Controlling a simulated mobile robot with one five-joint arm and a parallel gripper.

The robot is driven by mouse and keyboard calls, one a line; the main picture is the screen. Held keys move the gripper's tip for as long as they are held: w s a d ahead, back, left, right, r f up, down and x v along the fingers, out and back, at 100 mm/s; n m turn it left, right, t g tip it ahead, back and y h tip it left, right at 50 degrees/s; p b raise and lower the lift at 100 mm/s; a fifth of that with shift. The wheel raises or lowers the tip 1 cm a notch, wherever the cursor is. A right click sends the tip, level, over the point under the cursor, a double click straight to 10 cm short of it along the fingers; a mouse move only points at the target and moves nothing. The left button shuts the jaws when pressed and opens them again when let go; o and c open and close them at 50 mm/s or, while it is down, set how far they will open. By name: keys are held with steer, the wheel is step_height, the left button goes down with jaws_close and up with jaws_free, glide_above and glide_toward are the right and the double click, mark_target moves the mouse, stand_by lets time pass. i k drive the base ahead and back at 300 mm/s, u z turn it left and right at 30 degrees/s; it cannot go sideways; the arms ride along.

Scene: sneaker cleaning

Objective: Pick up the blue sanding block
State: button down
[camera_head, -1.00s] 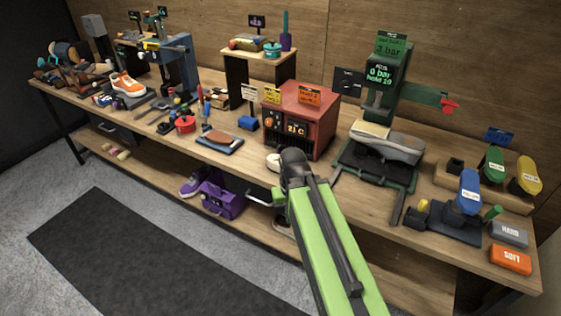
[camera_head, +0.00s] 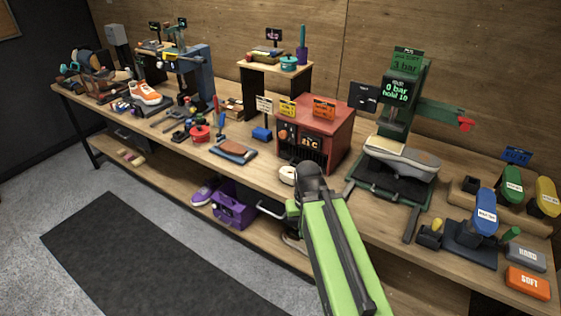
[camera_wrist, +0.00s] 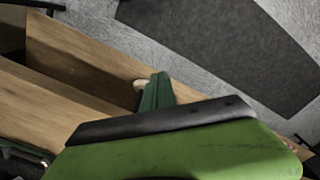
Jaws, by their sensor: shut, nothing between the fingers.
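In the head view my green arm reaches up from the bottom over the bench's front edge, right of and nearer than the blue block.
The red box (camera_head: 337,125) stands right of the block. A brown and blue pad (camera_head: 234,150), a red pot (camera_head: 199,133) and a white roll (camera_head: 287,174) lie nearby.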

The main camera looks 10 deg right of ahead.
mark_target(264, 135)
steer(key=k, duration=1.35)
steer(key=u, duration=0.6)
steer(key=i, duration=0.8)
steer(key=u, duration=1)
steer(key=i, duration=1.65)
steer(key=z, duration=0.55)
steer(key=i, duration=1.25)
steer(key=z, duration=1)
